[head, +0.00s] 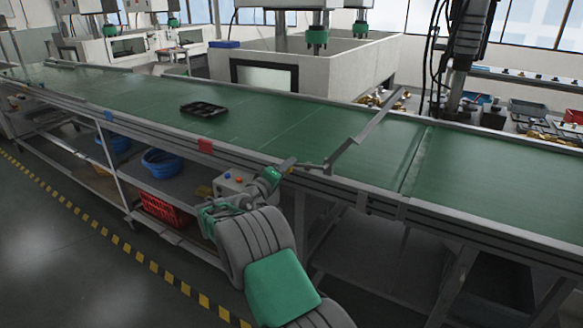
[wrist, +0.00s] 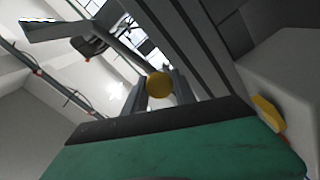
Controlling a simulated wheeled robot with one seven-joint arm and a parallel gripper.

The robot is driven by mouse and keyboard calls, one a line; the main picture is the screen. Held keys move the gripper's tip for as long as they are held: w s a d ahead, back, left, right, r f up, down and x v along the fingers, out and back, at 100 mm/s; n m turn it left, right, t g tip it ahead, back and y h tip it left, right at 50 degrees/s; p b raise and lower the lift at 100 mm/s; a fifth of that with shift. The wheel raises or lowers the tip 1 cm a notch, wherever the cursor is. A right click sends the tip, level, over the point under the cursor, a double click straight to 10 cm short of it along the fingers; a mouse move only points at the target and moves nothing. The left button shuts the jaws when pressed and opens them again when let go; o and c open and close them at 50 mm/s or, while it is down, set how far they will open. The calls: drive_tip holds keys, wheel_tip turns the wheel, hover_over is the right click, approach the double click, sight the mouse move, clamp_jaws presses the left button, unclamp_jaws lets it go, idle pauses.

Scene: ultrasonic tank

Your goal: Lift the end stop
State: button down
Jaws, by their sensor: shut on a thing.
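The end stop (head: 358,140) is a long grey bar that reaches from the near rail out over the green conveyor belt (head: 290,120). A thin bar runs left from its near end to my gripper (head: 287,167), which is at the near edge of the conveyor. In the wrist view a round yellow knob (wrist: 160,88) sits between the two grey fingers of my gripper, which are shut on it. A grey bar, likely the end stop, also shows at the upper left of the wrist view (wrist: 60,31). How high the stop is above the belt is hard to tell.
A black tray (head: 203,109) lies on the belt to the left. White tanks (head: 355,70) stand behind the conveyor. A control box with buttons (head: 232,184), blue bowls (head: 163,163) and a red crate (head: 163,211) are below the near rail.

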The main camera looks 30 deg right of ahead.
drive_tip(key=shift+w+a+f, duration=0.1)
drive_tip(key=shift+a+f, duration=0.05)
drive_tip(key=shift+f, duration=0.05)
drive_tip(key=c, duration=1.2)
unclamp_jaws()
drive_tip(key=shift+a, duration=0.1)
drive_tip(key=shift+c, duration=0.2)
drive_tip(key=shift+o, duration=1)
drive_tip(key=shift+d+r, duration=0.1)
drive_tip(key=shift+d, duration=0.1)
drive_tip(key=v, duration=0.7)
drive_tip(key=shift+s+a+b, duration=0.2)
drive_tip(key=shift+a+b, duration=0.15)
drive_tip(key=shift+b, duration=0.05)
